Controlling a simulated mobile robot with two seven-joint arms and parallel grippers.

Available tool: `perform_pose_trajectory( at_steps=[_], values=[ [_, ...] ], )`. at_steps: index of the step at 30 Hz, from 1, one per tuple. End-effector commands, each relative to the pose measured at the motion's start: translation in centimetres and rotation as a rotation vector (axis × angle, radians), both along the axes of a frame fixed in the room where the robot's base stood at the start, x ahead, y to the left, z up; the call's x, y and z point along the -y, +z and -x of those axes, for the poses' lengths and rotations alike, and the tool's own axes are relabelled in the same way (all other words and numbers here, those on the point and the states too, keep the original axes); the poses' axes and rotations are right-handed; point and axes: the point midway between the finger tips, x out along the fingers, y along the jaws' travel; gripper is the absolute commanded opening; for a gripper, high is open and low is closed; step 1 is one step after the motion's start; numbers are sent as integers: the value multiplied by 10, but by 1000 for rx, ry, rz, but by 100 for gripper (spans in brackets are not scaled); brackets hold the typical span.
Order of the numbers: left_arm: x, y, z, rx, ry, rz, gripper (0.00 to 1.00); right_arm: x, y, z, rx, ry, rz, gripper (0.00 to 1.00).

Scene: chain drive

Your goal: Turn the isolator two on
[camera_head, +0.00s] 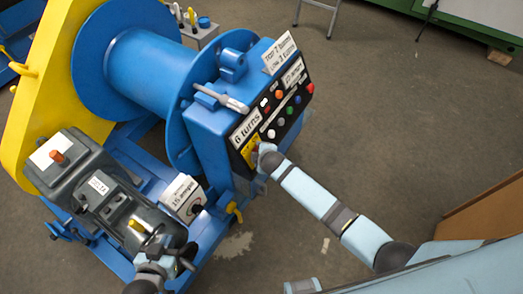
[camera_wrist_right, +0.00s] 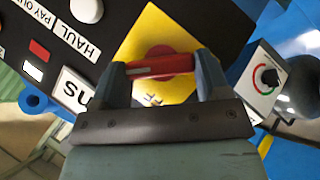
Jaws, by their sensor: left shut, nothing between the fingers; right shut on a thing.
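A red rotary handle (camera_wrist_right: 160,66) with a pale stripe sits on a yellow plate (camera_wrist_right: 155,28) on the black control panel. My right gripper (camera_wrist_right: 163,75) is shut on this red handle, one finger at each end of it. In the head view my right gripper (camera_head: 265,155) is at the lower left corner of the panel (camera_head: 276,108) and hides the handle. A white box (camera_head: 180,192) with a round black knob stands lower left; it also shows in the wrist view (camera_wrist_right: 262,85). My left gripper (camera_head: 168,262) is shut and empty beside the grey motor.
The blue winch drum (camera_head: 135,60) and yellow guard (camera_head: 45,80) fill the left. The panel carries several coloured buttons and white labels, one reading "6 turns" (camera_head: 247,128). A grey lever (camera_head: 222,99) sticks out above it.

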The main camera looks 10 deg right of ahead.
Motion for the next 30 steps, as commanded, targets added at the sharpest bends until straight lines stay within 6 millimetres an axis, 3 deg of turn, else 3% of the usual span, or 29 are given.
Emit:
perform_pose_trajectory(
  at_steps=[17, 18, 21, 30],
  values=[
    [0, 8, -1, 5, 0, 1, 0, 0, -1, 1, -25, -17, -23, 45],
    [0, 8, -1, 5, 0, 1, 0, 0, -1, 1, -24, -17, -23, 71],
    [0, 8, -1, 4, 0, 1, 0, 0, -1, 0, -24, -16, -23, 94],
    [0, 7, 0, 1, 1, 0, 0, 0, 1, 1, -22, -15, -22, 95]
  ],
)
